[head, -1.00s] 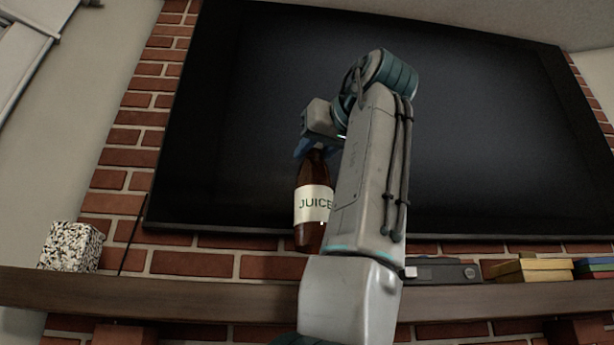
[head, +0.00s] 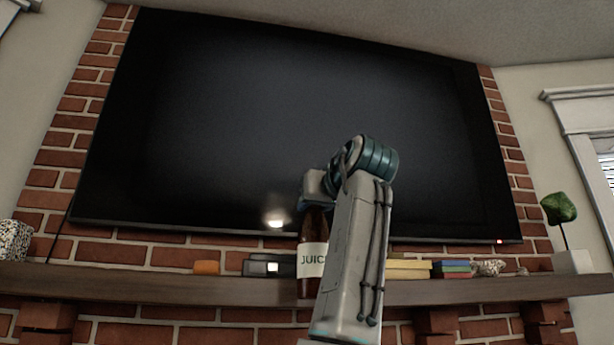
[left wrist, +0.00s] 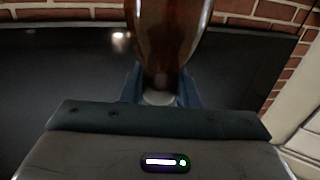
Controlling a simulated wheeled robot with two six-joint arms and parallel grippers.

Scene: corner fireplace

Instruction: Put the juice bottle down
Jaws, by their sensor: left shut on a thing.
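The juice bottle (head: 312,262) is brown with a white label and hangs upright in front of the wooden mantel (head: 170,284). Its lower end overlaps the mantel's front face in the head view, and my arm covers part of its right side. My left gripper (head: 312,203) is shut on the bottle's neck. In the left wrist view the bottle (left wrist: 168,35) sits between the blue fingers (left wrist: 160,92). Whether the bottle touches the mantel I cannot tell. My right gripper is not in view.
A black device (head: 262,266), an orange block (head: 206,267), yellow boxes (head: 408,269), stacked books (head: 452,269) and a potted plant (head: 572,260) stand along the mantel. A large dark television (head: 290,120) hangs above on brick.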

